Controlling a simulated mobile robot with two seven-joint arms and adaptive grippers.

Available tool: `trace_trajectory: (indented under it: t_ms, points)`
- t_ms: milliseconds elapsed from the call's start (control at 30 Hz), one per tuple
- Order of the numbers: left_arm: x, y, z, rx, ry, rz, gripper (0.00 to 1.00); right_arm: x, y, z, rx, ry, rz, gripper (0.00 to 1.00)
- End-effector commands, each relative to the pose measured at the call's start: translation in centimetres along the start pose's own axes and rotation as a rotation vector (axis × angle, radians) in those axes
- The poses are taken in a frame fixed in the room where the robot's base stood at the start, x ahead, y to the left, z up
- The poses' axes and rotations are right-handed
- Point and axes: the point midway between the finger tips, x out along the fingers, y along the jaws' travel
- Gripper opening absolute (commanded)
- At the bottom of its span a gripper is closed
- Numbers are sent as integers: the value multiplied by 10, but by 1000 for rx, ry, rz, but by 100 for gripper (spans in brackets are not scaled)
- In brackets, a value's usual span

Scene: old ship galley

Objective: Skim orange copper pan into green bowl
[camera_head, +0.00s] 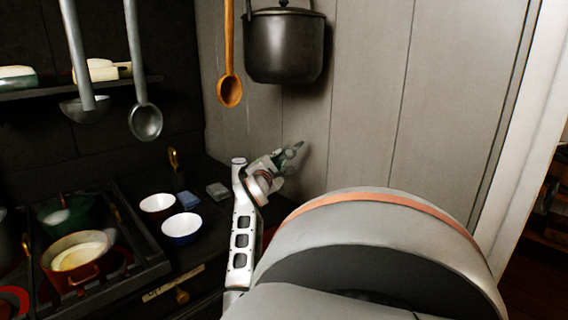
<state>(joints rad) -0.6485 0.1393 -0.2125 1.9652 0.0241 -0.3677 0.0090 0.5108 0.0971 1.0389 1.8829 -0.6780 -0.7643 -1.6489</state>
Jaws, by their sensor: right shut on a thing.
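The orange copper pan (95,270) sits on the stove at the lower left, with pale creamy contents showing inside. I cannot make out a green bowl for certain. A dark green pot (46,226) stands behind the pan. Two small bowls stand on the dark counter right of the stove: one reddish-brown outside (158,211), one blue outside (182,239), both white inside. My right gripper (289,156) is near the pale wall, to the right of and apart from the bowls. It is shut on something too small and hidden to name. My left gripper is out of view.
Two metal ladles (146,122) (85,110) hang above the stove side. A wooden spoon (230,91) and a black pot (284,48) hang on the wall. Small blue-grey blocks (217,191) (187,198) lie behind the bowls. My arm covers the lower right.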

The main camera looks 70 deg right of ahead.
Motion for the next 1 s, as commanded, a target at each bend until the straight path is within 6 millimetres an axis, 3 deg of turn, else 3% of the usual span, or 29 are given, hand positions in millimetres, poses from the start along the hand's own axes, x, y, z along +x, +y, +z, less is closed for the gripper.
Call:
trace_trajectory:
  t_ms: [567, 833, 1000]
  points:
    - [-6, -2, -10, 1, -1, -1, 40, 0, 79, -17, -427, 0, -7, 0]
    - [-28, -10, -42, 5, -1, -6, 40, 1, 112, -36, -640, 1, -11, 0]
    - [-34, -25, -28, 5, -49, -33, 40, 2, 128, -50, -766, -1, -14, 0]
